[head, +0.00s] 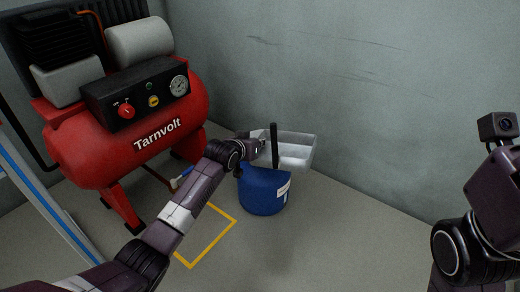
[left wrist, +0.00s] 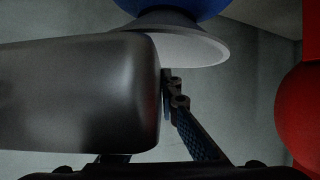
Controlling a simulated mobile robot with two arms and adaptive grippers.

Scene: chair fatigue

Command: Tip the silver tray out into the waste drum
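I cannot make out loose contents. My right gripper's fingers are out of view.
A red compressor (head: 150,130) stands left of the drum, close to my left arm. A grey wall (head: 370,100) rises behind the drum. A yellow floor marking (head: 212,243) lies at its front left. Floor to the right (head: 350,235) is clear.

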